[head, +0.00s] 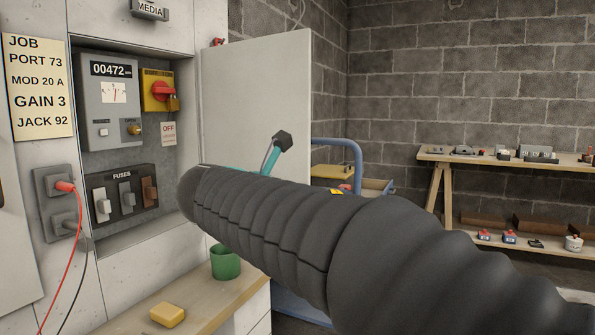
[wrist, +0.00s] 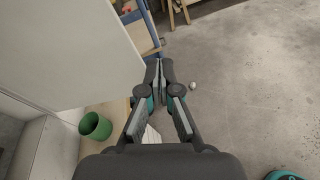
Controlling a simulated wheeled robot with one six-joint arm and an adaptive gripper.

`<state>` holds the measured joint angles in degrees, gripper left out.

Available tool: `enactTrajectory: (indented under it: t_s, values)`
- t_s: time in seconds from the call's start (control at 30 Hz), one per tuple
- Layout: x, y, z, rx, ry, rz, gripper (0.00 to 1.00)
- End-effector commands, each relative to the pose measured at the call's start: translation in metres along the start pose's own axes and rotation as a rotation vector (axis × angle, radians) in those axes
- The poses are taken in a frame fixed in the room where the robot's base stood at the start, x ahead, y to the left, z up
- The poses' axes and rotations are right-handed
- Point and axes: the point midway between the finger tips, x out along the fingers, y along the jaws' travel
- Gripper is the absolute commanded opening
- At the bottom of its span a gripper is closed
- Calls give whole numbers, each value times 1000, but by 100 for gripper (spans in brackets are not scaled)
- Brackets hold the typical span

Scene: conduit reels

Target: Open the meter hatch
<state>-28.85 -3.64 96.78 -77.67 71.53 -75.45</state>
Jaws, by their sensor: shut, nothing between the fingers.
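The meter hatch (head: 258,95) is a pale grey door standing wide open at the right side of the recess. Inside the recess are the grey meter box (head: 110,100), reading 00472, and a yellow plate with a red switch (head: 160,90). In the wrist view the pale hatch panel (wrist: 70,50) fills the upper left. My gripper (wrist: 159,66) is shut and empty, to the right of the panel and apart from it in that view. In the head view my dark arm crosses the front and hides most of the gripper and the hatch's lower part.
A green cup (head: 226,263) and a yellow block (head: 167,314) are on the wooden counter (head: 205,300) below. A blue-railed cart (head: 357,155) is behind my arm. A workbench (head: 430,155) with small parts stands right. Bare floor (wrist: 240,100) lies right of my gripper.

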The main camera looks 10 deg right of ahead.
Motion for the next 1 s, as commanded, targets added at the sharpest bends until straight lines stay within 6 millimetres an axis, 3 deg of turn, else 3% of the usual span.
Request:
enactTrajectory:
  t_s: [0.03, 0.13, 0.23, 0.37, 1.0]
  values:
    - [-5, 22, 1, -77, -55, 25, 0]
    - [-15, 49, 12, -192, -147, 48, 0]
    - [-21, 63, 18, -253, -199, 56, 0]
    - [-17, 68, 23, -275, -220, 56, 0]
    - [90, 76, 45, -272, -217, 54, 0]
